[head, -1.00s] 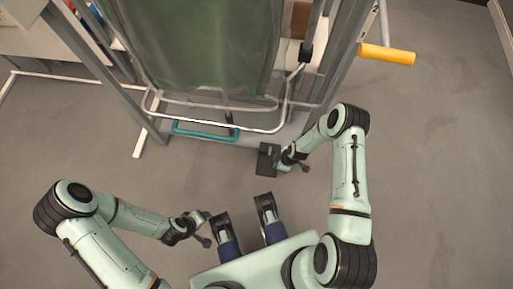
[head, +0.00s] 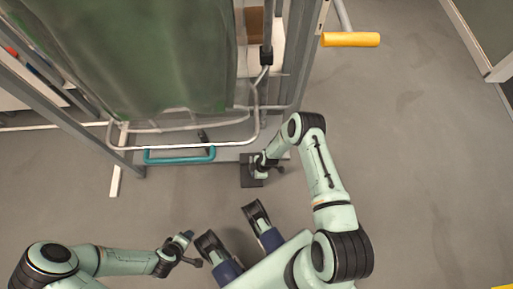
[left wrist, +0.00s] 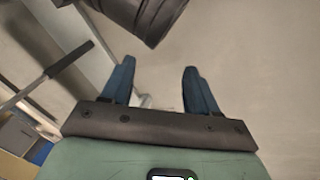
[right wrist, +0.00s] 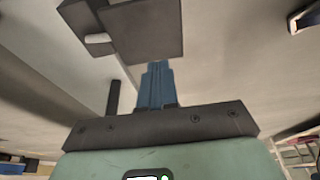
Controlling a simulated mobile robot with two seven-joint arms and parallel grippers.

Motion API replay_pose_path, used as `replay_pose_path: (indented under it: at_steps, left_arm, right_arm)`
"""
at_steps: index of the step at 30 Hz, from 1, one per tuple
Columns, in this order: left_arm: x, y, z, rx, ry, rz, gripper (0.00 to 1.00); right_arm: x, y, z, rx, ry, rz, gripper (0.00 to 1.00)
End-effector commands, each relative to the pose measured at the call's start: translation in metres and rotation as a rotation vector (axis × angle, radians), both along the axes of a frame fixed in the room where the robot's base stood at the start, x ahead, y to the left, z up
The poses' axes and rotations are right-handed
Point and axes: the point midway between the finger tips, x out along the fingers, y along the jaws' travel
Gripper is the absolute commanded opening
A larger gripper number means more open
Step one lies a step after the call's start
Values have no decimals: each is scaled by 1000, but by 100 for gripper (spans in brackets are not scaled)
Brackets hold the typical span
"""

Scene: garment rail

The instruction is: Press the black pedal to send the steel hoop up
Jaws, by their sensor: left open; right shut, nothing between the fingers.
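The black pedal (head: 248,176) is a dark plate low at the foot of the rail frame. My right gripper (head: 260,170) is shut and empty, at the pedal's right side and overlapping it in the head view. In the right wrist view its blue fingers (right wrist: 156,72) point at the dark pedal block (right wrist: 140,35); I cannot tell whether they touch. The steel hoop (head: 222,144) is a pale bent tube around the lower end of the green garment bag. My left gripper (head: 185,248) is open and empty, away from the pedal; its spread fingers show in the left wrist view (left wrist: 155,82).
A teal handle (head: 180,160) lies in front of the hoop. The green garment bag (head: 140,60) hangs inside the grey metal frame. A yellow grip (head: 351,39) sticks out at the right. Grey floor on the right is clear.

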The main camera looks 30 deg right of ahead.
Motion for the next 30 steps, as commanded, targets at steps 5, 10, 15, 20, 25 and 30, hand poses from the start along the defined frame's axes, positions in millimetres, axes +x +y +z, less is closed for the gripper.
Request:
replay_pose_path:
  at_steps: [5,10,15,20,25,30]
  left_arm:
    - [14,10,-19,24,-33,19,60]
    - [-8,13,-36,19,40,20,60]
    - [-17,13,-43,16,72,21,60]
    - [-19,14,-43,16,77,21,60]
    - [-19,14,-43,16,77,21,60]
    - [-19,14,-43,16,77,22,60]
  right_arm:
    - [5,10,-40,0,0,2,0]
    - [5,8,-62,0,0,0,0]
    - [6,8,-71,0,-1,0,0]
    - [5,8,-72,1,-1,1,0]
    - [5,8,-72,1,-1,1,0]
    - [2,10,-77,-16,-21,2,0]
